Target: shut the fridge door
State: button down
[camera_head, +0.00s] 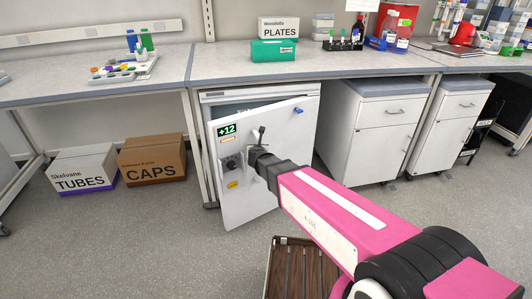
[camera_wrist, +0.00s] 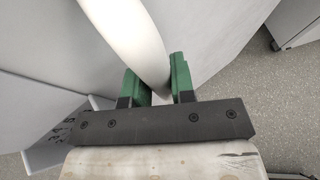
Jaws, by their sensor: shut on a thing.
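The white fridge door (camera_head: 240,208) stands ajar under the lab bench. Its left edge is swung out from the fridge body (camera_head: 212,97), and a gap shows along the top. The door carries a green "+12" display. My gripper (camera_head: 257,152) is at the door's front face. In the wrist view, its green fingers (camera_wrist: 156,82) are shut on the smooth white handle (camera_wrist: 128,30), which passes between them. The door face fills much of the wrist view behind the handle. In the head view, my gripper hides part of the handle.
Boxes marked TUBES (camera_head: 85,172) and CAPS (camera_head: 152,162) stand on the floor left of the fridge. A white cabinet (camera_head: 375,130) stands close on its right. A brown slatted thing (camera_head: 290,265) is low in front. The grey floor (camera_head: 170,245) at left front is clear.

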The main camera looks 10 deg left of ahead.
jog(key=w+a+m+h, duration=0.4)
jog(key=w+a+h, duration=0.1)
jog(key=w+a, duration=0.4)
jog(key=shift+w, duration=1.25)
jog(key=shift+w+a, duration=0.15)
jog(key=shift+a, duration=0.05)
jog(key=c, duration=1)
grip_release()
jog(key=v, duration=1.1)
jog(key=shift+d, duration=0.15)
